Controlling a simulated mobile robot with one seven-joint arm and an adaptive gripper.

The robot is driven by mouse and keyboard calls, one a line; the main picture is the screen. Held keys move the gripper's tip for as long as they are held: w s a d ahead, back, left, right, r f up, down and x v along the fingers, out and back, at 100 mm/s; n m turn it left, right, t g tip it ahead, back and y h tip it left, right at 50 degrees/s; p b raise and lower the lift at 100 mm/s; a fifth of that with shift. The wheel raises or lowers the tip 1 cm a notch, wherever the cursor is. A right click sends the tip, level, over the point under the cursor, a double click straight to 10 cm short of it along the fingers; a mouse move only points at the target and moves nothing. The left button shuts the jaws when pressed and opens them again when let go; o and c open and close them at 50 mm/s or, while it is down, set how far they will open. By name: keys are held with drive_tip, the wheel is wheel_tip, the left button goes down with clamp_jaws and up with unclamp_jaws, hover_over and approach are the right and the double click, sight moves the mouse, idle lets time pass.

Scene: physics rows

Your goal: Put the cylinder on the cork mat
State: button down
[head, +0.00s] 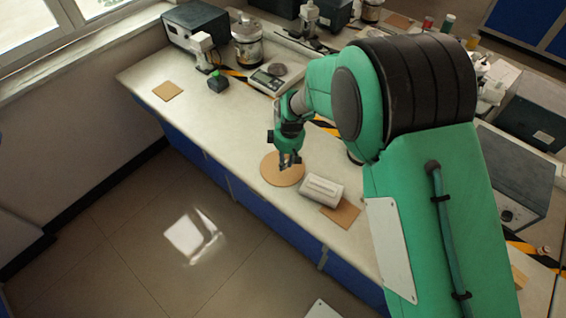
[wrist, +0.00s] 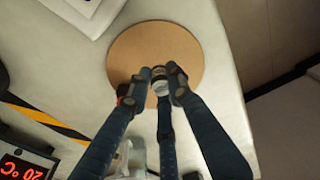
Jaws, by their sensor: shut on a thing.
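A round tan cork mat (head: 270,176) lies on the pale bench near its front edge. In the wrist view the round cork mat (wrist: 150,40) fills the upper middle. My gripper (head: 289,162) points down over the mat, and its fingers (wrist: 160,82) are closed around a small greyish metal cylinder (wrist: 160,85). The cylinder is mostly hidden by the fingertips. I cannot tell whether its underside touches the mat or hangs just above it.
A white box-like device (head: 322,188) stands right of the mat, beside a square cork piece (head: 342,214). Another square cork piece (head: 167,91) lies far left. A scale (head: 265,82), a small dark block with a green top (head: 218,83) and a jar (head: 246,45) stand behind. Bench left of the mat is clear.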

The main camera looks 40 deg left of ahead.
drive_tip(key=shift+w+a+f, duration=0.1)
drive_tip(key=shift+w+a, duration=0.75)
drive_tip(key=shift+a, duration=0.3)
drive_tip(key=shift+f+b, duration=0.5)
drive_tip(key=shift+f, duration=1.25)
drive_tip(key=c, duration=1.6)
unclamp_jaws()
drive_tip(key=shift+f, duration=0.1)
drive_tip(key=shift+o, duration=0.2)
wheel_tip(320, 180, up, 12)
drive_tip(key=d+p, duration=0.1)
drive_tip(key=p, duration=0.1)
drive_tip(key=shift+d, duration=0.15)
drive_tip(key=shift+w, duration=0.1)
